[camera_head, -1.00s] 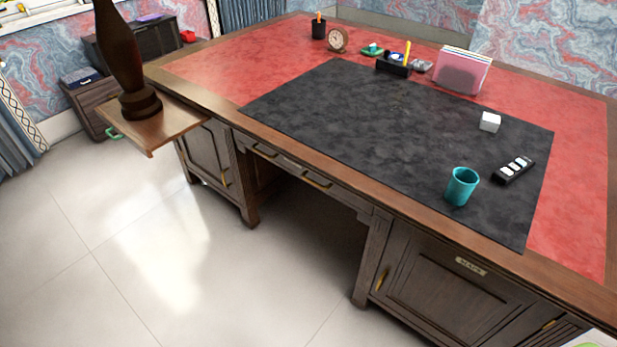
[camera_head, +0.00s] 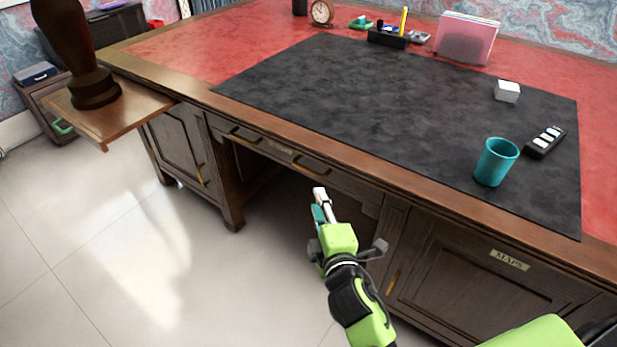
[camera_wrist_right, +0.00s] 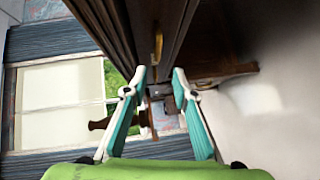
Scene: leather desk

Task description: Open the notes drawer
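A wide, shallow drawer (camera_head: 262,147) sits under the front edge of the desk, above the knee space, and looks shut. It has two brass handles, a left one (camera_head: 245,136) and a right one (camera_head: 311,166). A small plate between them is too small to read, so I cannot confirm it is the notes drawer. My right gripper (camera_head: 320,203) is just below and in front of the right handle, apart from it. In the right wrist view its two fingers (camera_wrist_right: 163,72) are spread and empty, with a brass handle (camera_wrist_right: 158,46) ahead between them. My left gripper is not in view.
A cabinet door marked MAPS (camera_head: 510,260) is at the right, with a panelled cabinet (camera_head: 178,148) at the left. A pull-out board (camera_head: 135,113) holds a dark wooden object (camera_head: 93,86). A teal cup (camera_head: 495,162) stands on the black desk mat (camera_head: 400,110). The floor at left is clear.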

